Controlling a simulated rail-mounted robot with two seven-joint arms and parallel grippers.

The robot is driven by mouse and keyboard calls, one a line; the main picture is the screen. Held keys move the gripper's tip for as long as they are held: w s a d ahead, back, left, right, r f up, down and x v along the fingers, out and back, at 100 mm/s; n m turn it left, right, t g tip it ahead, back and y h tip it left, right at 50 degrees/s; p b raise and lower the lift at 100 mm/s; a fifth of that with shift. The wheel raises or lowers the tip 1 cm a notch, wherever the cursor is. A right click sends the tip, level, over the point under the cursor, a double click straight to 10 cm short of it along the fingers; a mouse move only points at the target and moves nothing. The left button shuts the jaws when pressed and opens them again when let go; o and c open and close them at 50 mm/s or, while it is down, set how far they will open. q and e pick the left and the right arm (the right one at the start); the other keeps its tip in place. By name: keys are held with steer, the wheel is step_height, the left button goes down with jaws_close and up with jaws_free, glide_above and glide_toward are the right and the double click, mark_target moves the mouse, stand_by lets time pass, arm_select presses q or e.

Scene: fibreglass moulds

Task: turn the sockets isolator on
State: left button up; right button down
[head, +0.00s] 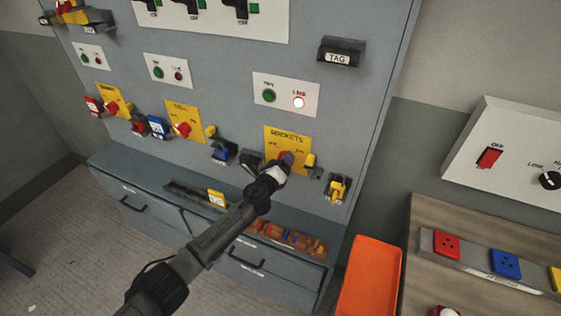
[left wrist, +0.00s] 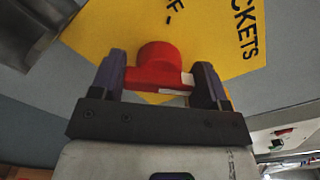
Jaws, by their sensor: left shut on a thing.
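The sockets isolator is a yellow plate (head: 272,131) marked SOCKETS with a red rotary handle, low on the right of the grey panel. My left gripper (head: 283,162) reaches it from below and covers most of the handle in the head view. In the left wrist view the red handle (left wrist: 157,62) sits between the two fingers of my left gripper (left wrist: 158,82), which is shut on it. The lettering of the yellow plate (left wrist: 215,28) shows behind. The handle's exact setting is hard to read. Above the plate, the LIVE lamp (head: 299,102) is lit beside a green button (head: 269,96). My right gripper is out of view.
Two similar yellow isolators (head: 184,121) stand to the left, with padlocks near them. A yellow padlock (head: 339,187) hangs at right. Below are a shelf of tags and grey drawers (head: 262,272). An orange tray (head: 370,275) and wooden bench (head: 425,215) stand at right.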

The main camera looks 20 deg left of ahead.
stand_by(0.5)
arm_select(q)
steer(key=o, duration=0.9)
steer(key=shift+s, duration=0.1)
steer(key=shift+s+a+p, duration=0.15)
steer(key=shift+s+p, duration=0.45)
steer(key=shift+s, duration=1.65)
steer(key=shift+s+a+p, duration=0.15)
steer(key=shift+s+p, duration=0.45)
steer(key=shift+s, duration=1.7)
steer(key=shift+s+a+p, duration=0.15)
steer(key=shift+s+p, duration=0.45)
steer(key=shift+s, duration=1.65)
